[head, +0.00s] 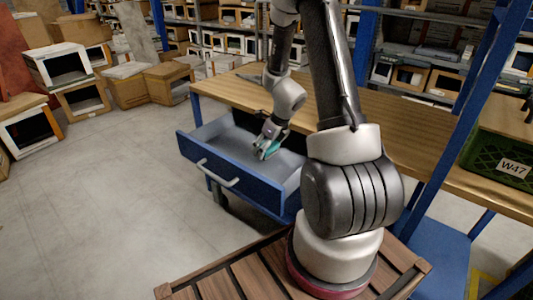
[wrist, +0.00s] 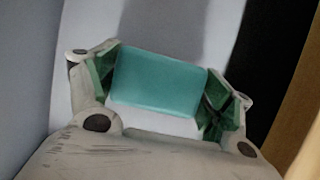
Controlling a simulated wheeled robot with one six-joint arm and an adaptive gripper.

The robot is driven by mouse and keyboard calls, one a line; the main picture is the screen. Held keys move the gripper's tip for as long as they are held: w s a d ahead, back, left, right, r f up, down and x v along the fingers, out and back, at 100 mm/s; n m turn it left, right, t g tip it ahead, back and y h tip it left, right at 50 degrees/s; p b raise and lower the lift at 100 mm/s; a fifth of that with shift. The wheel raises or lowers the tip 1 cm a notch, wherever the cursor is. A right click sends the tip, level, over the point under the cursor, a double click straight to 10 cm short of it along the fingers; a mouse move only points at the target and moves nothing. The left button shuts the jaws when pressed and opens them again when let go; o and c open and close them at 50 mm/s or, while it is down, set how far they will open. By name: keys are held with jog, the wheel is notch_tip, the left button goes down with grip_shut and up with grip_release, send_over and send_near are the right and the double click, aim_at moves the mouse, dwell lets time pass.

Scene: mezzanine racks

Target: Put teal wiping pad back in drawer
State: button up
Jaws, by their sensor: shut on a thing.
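The teal wiping pad (wrist: 157,82) sits between the two green-tipped fingers of my gripper (wrist: 160,88) in the wrist view. The fingers touch it on both sides. In the head view the pad (head: 268,148) shows as a small teal patch at my gripper (head: 265,150). The blue drawer (head: 232,182) is pulled out from under the wooden workbench, with a pale grey inside. My gripper is low inside the drawer's outline, pointing down. I cannot tell whether the pad touches the drawer floor. No other thing shows in the visible part of the drawer.
The wooden bench top (head: 410,119) lies above and behind the drawer. A green crate (head: 497,160) labelled W47 stands on it at the right. Blue rack posts rise at the right. Boxes (head: 85,100) stand on the floor at the left. The floor before the drawer is clear.

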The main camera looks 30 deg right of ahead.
jog(key=shift+f, duration=1.6)
jog(key=shift+f, duration=0.15)
jog(key=o, duration=1)
jog(key=shift+o, duration=0.2)
